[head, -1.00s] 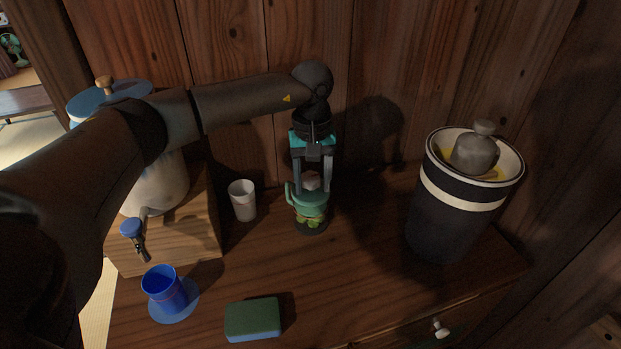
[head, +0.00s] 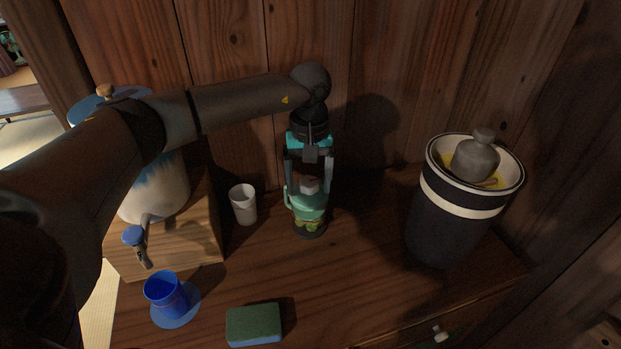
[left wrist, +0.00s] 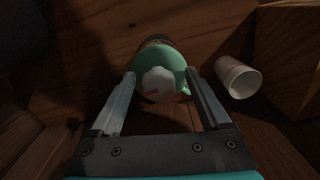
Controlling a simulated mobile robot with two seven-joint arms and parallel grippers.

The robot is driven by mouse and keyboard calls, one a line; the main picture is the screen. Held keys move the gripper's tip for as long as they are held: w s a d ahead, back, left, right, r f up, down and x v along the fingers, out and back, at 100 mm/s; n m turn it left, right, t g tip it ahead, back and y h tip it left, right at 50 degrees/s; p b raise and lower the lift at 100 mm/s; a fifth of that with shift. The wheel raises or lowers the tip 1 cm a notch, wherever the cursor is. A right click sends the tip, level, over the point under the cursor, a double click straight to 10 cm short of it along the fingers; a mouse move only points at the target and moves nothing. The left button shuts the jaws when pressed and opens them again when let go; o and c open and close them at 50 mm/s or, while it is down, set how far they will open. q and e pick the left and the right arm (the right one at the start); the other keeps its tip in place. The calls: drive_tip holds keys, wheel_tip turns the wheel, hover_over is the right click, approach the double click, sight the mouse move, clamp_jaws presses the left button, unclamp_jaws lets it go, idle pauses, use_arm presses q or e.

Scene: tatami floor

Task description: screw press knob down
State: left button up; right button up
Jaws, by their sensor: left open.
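A small green press (head: 309,207) with a side handle stands upright on the wooden cabinet top, with green and orange contents low in it and a dark base. Its pale grey knob (head: 311,186) sits on top. My left gripper (head: 309,191) points down over the press, its fingers open on either side of the knob. In the left wrist view the knob (left wrist: 158,84) lies between the open fingers (left wrist: 160,74), with gaps visible on both sides. Whether a finger touches the green lid cannot be told. My right gripper is not in view.
A white cup (head: 243,204) stands close left of the press. A blue cup (head: 165,290) on a saucer, a sponge (head: 253,324) and a dispenser on a wooden block (head: 190,240) are further left. A dark crock (head: 440,225) with a stone stands right. A wooden wall is behind.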

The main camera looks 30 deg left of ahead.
sight(311, 185)
use_arm(q)
drive_tip(key=r+p, duration=0.1)
drive_tip(key=r, duration=0.1)
drive_tip(key=r+p, duration=0.1)
drive_tip(key=r, duration=0.1)
drive_tip(key=r+p, duration=0.1)
drive_tip(key=r, duration=0.1)
drive_tip(key=shift+d+r+p, duration=0.1)
drive_tip(key=shift+d+p, duration=0.15)
drive_tip(key=shift+p, duration=0.15)
drive_tip(key=shift+r+p, duration=0.45)
drive_tip(key=shift+r, duration=0.15)
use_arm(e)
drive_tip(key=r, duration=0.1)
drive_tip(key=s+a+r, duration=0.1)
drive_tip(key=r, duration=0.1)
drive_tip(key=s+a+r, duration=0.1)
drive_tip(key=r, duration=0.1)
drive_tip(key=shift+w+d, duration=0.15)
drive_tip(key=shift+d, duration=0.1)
